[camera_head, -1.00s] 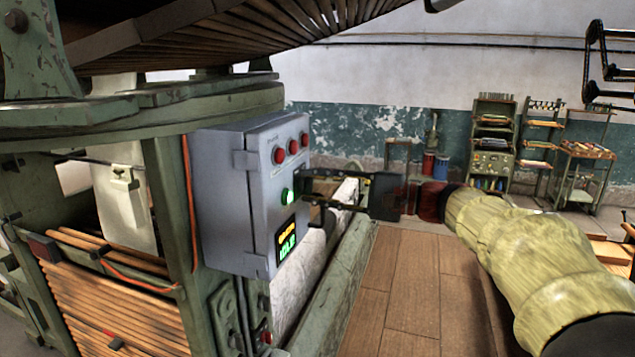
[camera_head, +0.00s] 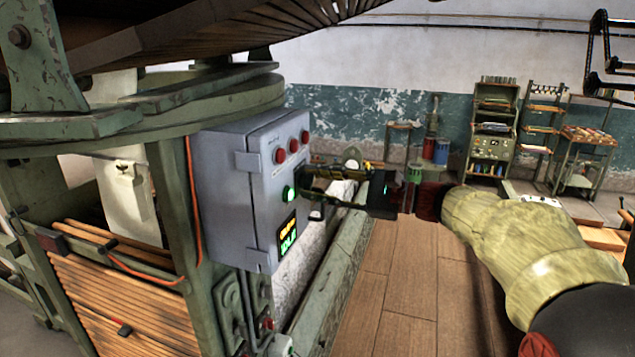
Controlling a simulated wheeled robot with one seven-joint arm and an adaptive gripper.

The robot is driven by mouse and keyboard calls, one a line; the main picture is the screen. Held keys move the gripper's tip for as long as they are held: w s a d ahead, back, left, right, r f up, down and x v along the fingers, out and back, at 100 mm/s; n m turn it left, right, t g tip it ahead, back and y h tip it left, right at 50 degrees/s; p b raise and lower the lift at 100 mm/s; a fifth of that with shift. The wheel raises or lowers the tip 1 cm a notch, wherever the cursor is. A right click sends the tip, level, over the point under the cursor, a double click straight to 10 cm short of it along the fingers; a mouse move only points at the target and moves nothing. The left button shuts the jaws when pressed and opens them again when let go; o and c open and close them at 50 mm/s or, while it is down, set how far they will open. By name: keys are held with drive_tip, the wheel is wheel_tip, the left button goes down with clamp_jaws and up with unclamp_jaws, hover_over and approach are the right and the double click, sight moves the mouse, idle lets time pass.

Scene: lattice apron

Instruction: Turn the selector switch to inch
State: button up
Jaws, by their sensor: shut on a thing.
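A grey control box (camera_head: 225,190) is mounted on the green machine frame. Its front face carries red buttons or lamps (camera_head: 281,156) in a row, a green round part (camera_head: 289,193) below them, and a small lit display (camera_head: 287,238) with yellow and green text. My gripper (camera_head: 306,186) reaches in from the right, its fingertips at the front face just right of the green part. It is shut on a control there, which I take to be the selector switch. The fingers hide the switch, so its pointer and position labels cannot be read.
The machine's roof-like slatted part (camera_head: 200,30) hangs overhead. An orange cable (camera_head: 192,200) runs down the post left of the box. A pale roll and green beam (camera_head: 340,260) lie below my gripper. Wooden floor (camera_head: 400,290) is open to the right; shelves (camera_head: 490,130) stand far back.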

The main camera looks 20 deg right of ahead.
drive_tip(key=shift+f, duration=0.1)
drive_tip(key=o, duration=1.2)
drive_tip(key=shift+c, duration=0.2)
drive_tip(key=shift+d, duration=0.1)
drive_tip(key=v, duration=1.2)
